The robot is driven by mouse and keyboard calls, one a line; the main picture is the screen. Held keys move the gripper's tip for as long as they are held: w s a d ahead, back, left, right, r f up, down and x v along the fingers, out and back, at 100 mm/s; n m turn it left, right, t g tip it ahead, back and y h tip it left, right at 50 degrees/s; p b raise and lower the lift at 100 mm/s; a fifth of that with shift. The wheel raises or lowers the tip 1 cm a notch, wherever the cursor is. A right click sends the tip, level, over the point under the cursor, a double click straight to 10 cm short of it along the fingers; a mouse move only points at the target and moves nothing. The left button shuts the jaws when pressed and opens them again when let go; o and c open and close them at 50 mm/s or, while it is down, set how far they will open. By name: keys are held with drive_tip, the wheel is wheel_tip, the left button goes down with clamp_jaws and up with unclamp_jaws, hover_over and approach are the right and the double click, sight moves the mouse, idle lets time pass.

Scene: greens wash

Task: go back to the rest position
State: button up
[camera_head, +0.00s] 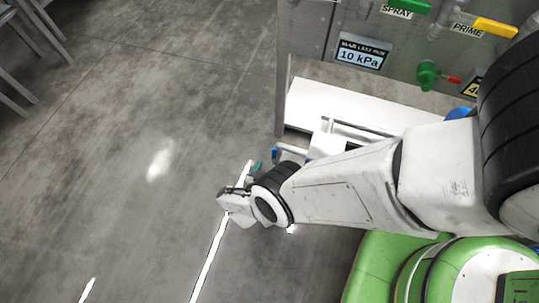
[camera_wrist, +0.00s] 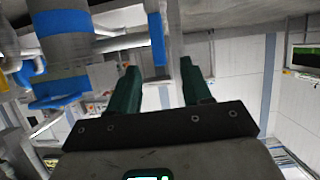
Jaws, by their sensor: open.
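My gripper (camera_wrist: 160,78) shows in the wrist view with its two dark green fingers spread apart and nothing between them. In the head view my arm reaches left from the right side, and a green fingertip of the gripper (camera_head: 257,168) shows past the wrist. The rest of the gripper is mostly hidden by the wrist there. It is over the grey floor, left of the white ledge and apart from the panel.
A panel at the upper right holds a green handle (camera_head: 408,6) marked SPRAY, a yellow handle (camera_head: 494,27) marked PRIME, a 10 kPa display (camera_head: 361,53) and a green valve (camera_head: 427,75). A white ledge (camera_head: 325,100) lies below. Open floor (camera_head: 120,170) is at left.

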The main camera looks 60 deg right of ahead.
drive_tip(key=shift+v, duration=0.75)
